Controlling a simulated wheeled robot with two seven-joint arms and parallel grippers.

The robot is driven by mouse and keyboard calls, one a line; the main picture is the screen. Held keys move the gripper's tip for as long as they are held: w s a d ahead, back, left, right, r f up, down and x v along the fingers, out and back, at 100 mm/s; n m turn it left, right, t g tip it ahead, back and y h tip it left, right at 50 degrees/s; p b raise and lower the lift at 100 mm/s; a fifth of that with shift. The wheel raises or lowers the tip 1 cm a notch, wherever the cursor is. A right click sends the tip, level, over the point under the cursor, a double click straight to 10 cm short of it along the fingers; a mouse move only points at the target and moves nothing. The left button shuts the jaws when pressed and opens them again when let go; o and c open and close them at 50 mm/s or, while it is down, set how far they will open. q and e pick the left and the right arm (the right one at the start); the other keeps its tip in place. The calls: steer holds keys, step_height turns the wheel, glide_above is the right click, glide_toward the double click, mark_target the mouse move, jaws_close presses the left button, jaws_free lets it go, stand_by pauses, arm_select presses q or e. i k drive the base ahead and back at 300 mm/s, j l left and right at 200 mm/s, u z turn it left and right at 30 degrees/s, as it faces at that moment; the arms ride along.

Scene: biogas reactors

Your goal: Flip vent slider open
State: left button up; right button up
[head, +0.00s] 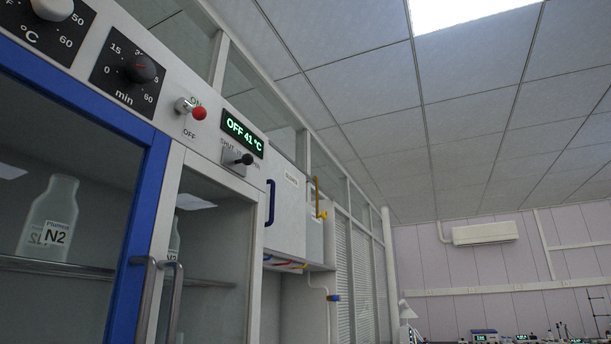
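The vent slider (246,159) is a small black knob on a pale plate on the cabinet's upper front panel, just below the green display. A label above the plate reads SHUT at its left, and the rest of the lettering is too small to read surely. The knob sticks out towards the right of the plate, but I cannot tell which end of its travel it is at. The display (242,137) reads OFF 41 °C. Neither of my grippers is in view.
A red-tipped toggle (198,113) marked ON and OFF and a black minute dial (133,70) are left of the slider. Below are glass doors with metal handles (145,298) and a blue frame (143,230). A wall cabinet (286,205) stands beyond.

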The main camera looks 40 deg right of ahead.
mark_target(238, 163)
steer(key=z, duration=0.8)
